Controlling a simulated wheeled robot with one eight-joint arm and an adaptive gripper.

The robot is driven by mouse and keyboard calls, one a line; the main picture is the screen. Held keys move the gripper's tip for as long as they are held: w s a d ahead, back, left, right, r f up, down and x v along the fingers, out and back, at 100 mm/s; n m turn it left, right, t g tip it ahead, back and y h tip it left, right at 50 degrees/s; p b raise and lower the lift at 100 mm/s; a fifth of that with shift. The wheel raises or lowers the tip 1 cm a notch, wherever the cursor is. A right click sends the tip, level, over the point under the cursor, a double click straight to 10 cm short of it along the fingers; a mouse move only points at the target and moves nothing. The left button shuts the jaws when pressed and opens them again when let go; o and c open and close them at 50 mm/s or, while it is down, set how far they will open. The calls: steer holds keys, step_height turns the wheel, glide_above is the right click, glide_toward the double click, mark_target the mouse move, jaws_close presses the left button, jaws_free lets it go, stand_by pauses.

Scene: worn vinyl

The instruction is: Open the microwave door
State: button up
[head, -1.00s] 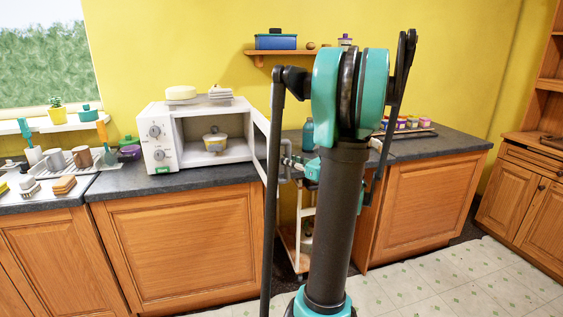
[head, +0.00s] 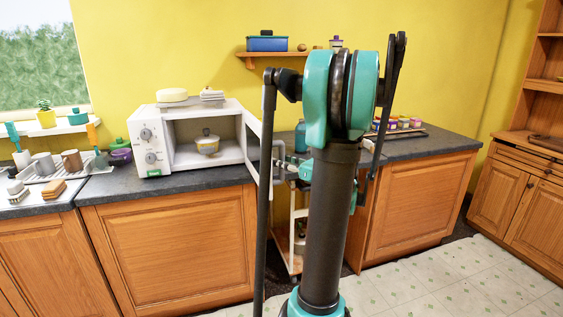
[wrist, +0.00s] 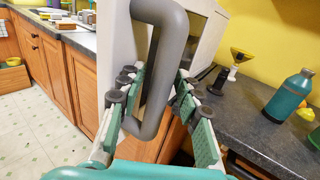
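The white microwave (head: 150,145) stands on the dark counter at the left, with a lidded bowl (head: 207,143) inside. Its door (head: 254,127) stands open, swung out to the right toward me. In the wrist view the door's grey loop handle (wrist: 172,70) is large and central. My gripper (wrist: 158,95) is open, with one teal finger on each side of the handle; I cannot tell whether either finger touches it. In the head view my gripper (head: 292,170) is at the door's outer edge, partly hidden by my arm.
A teal bottle (wrist: 288,95) stands on the counter right of the door, near a funnel-shaped yellow item (wrist: 238,60). A white trolley (head: 297,235) stands in the gap between counters. The tiled floor (head: 440,290) is clear at right.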

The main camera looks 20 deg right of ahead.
steer(key=v, duration=1.2)
steer(key=shift+w, duration=0.1)
stand_by(0.4)
